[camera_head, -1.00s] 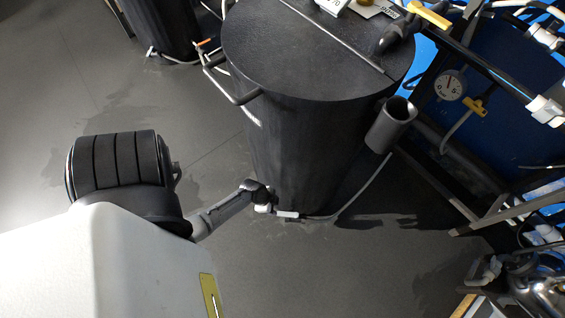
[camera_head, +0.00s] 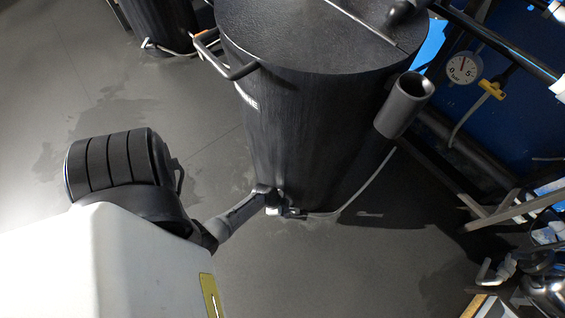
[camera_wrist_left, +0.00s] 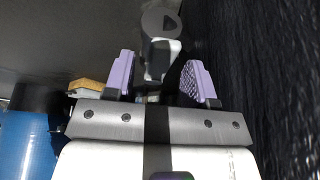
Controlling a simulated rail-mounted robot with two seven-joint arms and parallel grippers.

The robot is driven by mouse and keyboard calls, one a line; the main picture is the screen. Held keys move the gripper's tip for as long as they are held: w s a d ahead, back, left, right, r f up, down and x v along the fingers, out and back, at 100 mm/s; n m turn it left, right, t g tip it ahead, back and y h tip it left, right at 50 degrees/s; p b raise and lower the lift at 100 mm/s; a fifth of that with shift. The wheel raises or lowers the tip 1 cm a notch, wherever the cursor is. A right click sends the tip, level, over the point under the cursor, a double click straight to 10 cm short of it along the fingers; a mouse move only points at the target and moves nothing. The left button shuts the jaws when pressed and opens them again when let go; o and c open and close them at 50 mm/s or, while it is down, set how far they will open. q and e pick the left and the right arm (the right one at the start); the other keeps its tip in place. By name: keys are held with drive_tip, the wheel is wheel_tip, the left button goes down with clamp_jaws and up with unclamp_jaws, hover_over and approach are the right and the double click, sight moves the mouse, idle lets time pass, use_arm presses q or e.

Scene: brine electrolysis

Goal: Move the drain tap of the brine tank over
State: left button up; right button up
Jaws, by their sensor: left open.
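The brine tank (camera_head: 310,120) is a tall black drum with a flat lid, upright on the floor. Its drain tap (camera_head: 273,210) is a small pale fitting low on the tank's side, partly hidden by my left gripper (camera_head: 268,194). In the left wrist view the tap (camera_wrist_left: 160,24) shows a round grey end with a dark triangle and a whitish part below it. My left gripper (camera_wrist_left: 159,72) is open there, its purple-padded fingers on either side of the tap's lower part, with gaps visible. My right gripper is not in view.
A thin pale hose (camera_head: 368,184) runs from near the tap up toward a grey cup-like tube (camera_head: 404,104) on the tank's right. A dark frame with a gauge (camera_head: 464,68) stands at right. Another black drum (camera_head: 160,22) stands at upper left.

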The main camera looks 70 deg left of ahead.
use_arm(q)
clamp_jaws()
idle(0.4)
